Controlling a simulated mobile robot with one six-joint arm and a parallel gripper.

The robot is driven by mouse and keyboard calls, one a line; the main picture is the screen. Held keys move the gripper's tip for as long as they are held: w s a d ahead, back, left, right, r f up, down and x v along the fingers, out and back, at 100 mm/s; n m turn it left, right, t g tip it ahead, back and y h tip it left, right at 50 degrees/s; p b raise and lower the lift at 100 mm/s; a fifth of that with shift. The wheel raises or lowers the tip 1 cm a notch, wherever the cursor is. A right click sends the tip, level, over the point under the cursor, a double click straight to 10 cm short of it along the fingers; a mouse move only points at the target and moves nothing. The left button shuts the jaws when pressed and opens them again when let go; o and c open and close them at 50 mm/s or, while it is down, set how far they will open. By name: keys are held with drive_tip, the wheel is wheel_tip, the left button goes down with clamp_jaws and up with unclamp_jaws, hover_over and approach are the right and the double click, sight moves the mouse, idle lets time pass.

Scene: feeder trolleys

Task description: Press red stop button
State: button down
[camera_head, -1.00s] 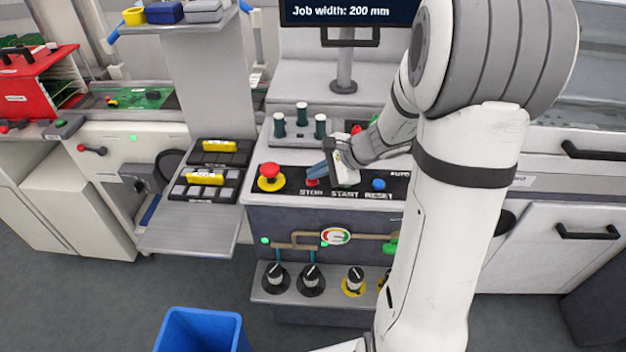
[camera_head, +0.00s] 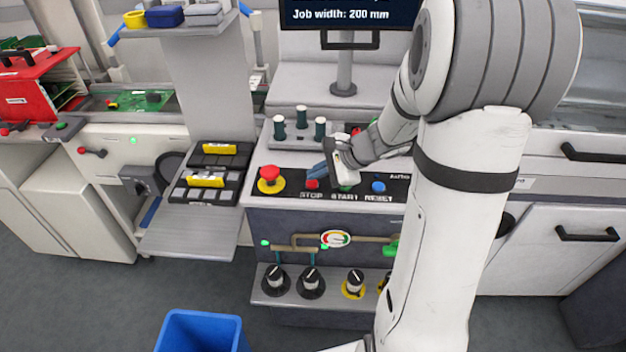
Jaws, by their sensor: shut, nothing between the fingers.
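The red stop button (camera_head: 312,184) sits on the black control strip, above the word STOP. I cannot tell whether the fingertips touch the button. The green start button (camera_head: 346,187) shows only in part below the gripper body.
A red emergency mushroom button (camera_head: 269,174) on a yellow base stands left of the stop button. A blue reset button (camera_head: 378,186) is to the right. Dark green posts (camera_head: 301,117) stand behind. A monitor (camera_head: 345,13) rises at the back.

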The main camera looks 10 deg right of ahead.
sight(317, 184)
drive_tip(key=shift+r, duration=0.3)
drive_tip(key=shift+r+p, duration=1.9)
drive_tip(key=shift+r, duration=0.7)
drive_tip(key=s+r+n+g+h, duration=0.1)
drive_tip(key=s+r+n+h, duration=0.2)
drive_tip(key=s+n, duration=0.5)
drive_tip(key=s+r+n+g+h, duration=0.1)
drive_tip(key=s+r+n+h, duration=0.2)
drive_tip(key=s+n, duration=0.5)
drive_tip(key=s+h, duration=0.1)
drive_tip(key=s, duration=0.3)
drive_tip(key=shift+s+a+r, duration=0.3)
drive_tip(key=shift+s, duration=0.1)
